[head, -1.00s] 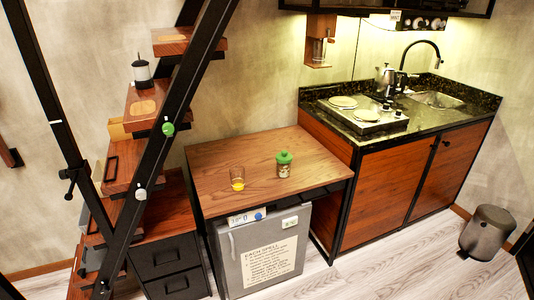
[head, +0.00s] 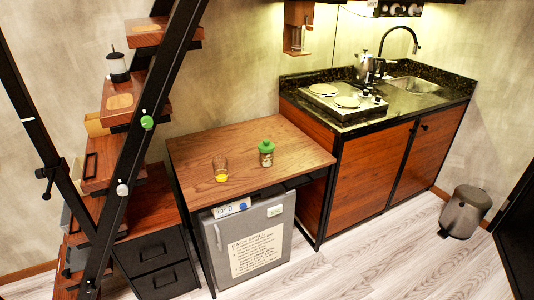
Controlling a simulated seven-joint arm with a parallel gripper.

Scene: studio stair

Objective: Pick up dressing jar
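A small jar with a green lid (head: 266,154) stands upright on the wooden table (head: 200,150), right of the table's middle. I take it to be the dressing jar; its label is too small to read. A glass with yellow-orange contents (head: 220,169) stands to its left, apart from it. My gripper is not in view, and nothing touches the jar.
A small grey fridge (head: 250,240) is under the table. A black-framed stair (head: 140,130) with wooden treads rises on the left. The kitchen counter (head: 352,129) with hob, moka pot (head: 363,66) and sink is on the right. A bin (head: 465,212) stands on the open floor.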

